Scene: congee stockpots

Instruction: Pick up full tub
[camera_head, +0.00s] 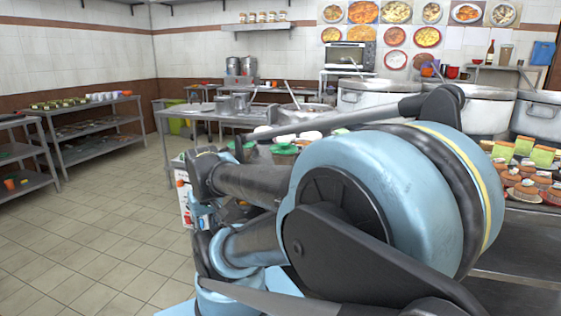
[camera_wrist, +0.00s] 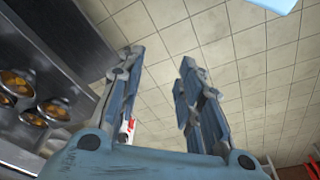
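My gripper (camera_wrist: 160,62) shows in the wrist view with its two fingers spread apart. Only tiled floor shows between them, so it is open and empty. In the head view my arm fills the middle and right foreground, and I cannot make out the gripper there. I cannot pick out the full tub for certain in either view. A few green containers (camera_head: 284,149) sit behind my arm on a counter, partly hidden, and I cannot see what is in them.
Large stockpots (camera_head: 480,110) stand along the back right. A steel table (camera_head: 205,113) with pots stands mid-room. Shelves (camera_head: 95,127) line the left wall. Plated food (camera_head: 525,188) is at the right. The tiled floor (camera_head: 90,240) at left is clear. Dark bowls (camera_wrist: 15,82) show at the wrist view's left.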

